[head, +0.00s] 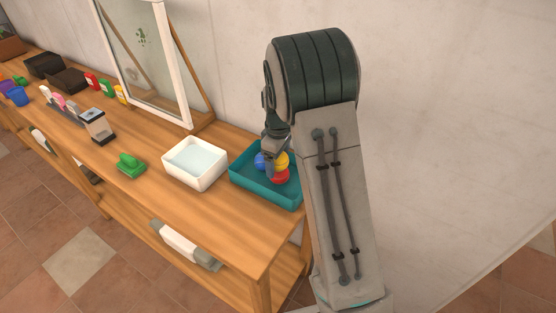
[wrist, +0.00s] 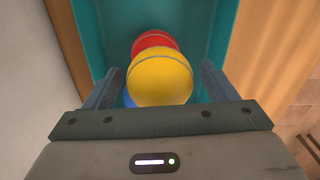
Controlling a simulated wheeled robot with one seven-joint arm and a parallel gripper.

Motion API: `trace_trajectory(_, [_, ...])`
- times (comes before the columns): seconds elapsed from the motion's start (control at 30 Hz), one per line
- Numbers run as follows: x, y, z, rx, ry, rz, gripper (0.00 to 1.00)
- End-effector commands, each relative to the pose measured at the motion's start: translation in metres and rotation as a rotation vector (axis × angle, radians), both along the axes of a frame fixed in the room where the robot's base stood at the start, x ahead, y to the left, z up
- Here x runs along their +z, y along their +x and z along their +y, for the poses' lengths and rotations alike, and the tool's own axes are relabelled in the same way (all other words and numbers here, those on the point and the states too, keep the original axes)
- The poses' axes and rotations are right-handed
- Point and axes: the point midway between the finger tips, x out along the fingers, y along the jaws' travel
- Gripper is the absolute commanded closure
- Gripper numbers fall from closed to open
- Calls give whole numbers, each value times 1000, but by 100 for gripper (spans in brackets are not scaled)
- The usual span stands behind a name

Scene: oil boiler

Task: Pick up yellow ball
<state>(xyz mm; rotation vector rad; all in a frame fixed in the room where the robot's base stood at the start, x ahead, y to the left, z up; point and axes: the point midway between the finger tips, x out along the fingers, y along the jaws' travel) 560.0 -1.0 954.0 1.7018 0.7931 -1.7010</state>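The yellow ball (head: 281,160) is in the teal tray (head: 284,196) at the right end of the workbench, with a red ball (head: 280,177) and a blue ball (head: 261,160) against it. My gripper (head: 268,158) is over the tray, mostly hidden behind my arm in the head view. In the wrist view the yellow ball (wrist: 160,77) is between the two fingers of my gripper (wrist: 160,85). The fingers are spread apart, with a gap seen at each side of the ball. The red ball (wrist: 155,42) shows beyond it, and the blue ball is mostly hidden beneath.
A white basin (head: 195,163) stands just left of the tray. A green brush-like item (head: 130,165) and a framed screen (head: 150,60) are further left. The wall is close behind the bench (head: 185,205). The bench front is largely clear.

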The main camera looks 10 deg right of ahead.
Motion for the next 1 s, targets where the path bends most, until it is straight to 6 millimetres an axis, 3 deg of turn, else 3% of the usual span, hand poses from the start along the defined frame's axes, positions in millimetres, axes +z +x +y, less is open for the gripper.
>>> trace_trajectory(0.03, [0, 0, 0, 0, 0, 0, 36])
trace_trajectory(0.17, [0, 0, 0, 0, 0, 0, 72])
trace_trajectory(0.27, [1, 0, 0, 0, 0, -1, 77])
trace_trajectory(0.57, [5, 1, 0, 0, 0, -3, 77])
trace_trajectory(0.8, [40, 2, 0, 0, 1, -8, 77])
trace_trajectory(1.0, [63, -36, -9, -1, 1, -5, 77])
